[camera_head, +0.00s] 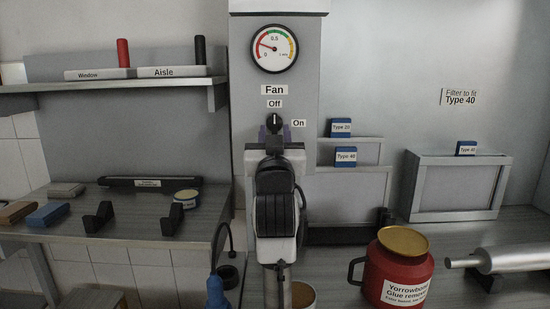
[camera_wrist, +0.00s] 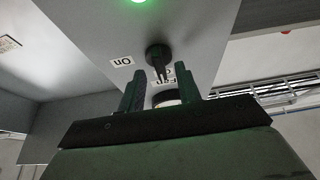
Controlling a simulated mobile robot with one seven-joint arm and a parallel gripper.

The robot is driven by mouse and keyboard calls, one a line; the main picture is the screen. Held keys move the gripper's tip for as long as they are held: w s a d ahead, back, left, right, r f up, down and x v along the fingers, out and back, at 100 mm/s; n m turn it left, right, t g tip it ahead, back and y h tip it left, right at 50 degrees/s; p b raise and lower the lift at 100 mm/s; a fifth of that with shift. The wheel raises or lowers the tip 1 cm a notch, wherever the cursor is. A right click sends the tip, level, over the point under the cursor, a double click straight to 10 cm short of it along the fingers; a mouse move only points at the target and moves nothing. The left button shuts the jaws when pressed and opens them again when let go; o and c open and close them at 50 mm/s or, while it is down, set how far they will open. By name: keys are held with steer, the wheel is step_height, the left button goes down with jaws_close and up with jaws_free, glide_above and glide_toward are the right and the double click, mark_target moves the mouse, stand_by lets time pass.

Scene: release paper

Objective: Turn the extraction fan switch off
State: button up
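The fan switch (camera_head: 274,121) is a dark rotary knob on a grey panel (camera_head: 245,105). Its pointer is upright, toward the "Off" label (camera_head: 274,104); the "On" label (camera_head: 299,123) is to its right. In the wrist view, which is upside down, the knob (camera_wrist: 157,55) also points toward the "Off" and "Fan" labels, away from "On" (camera_wrist: 122,62). My gripper (camera_head: 274,134) is just below the knob in the head view. Its fingers (camera_wrist: 160,74) are apart with nothing held between them. Whether they touch the knob is unclear.
A round gauge (camera_head: 275,48) above the switch has its needle in the red zone. A shelf (camera_head: 130,86) and a bench are at left. A red glue-remover pot (camera_head: 399,272), a metal cylinder (camera_head: 510,257) and a filter box (camera_head: 455,187) are at right. A green light (camera_wrist: 140,2) shows in the wrist view.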

steer(key=b+v, duration=0.2)
steer(key=v, duration=1)
steer(key=shift+f+b, duration=0.15)
steer(key=shift+b, duration=0.15)
steer(key=shift+s, duration=0.15)
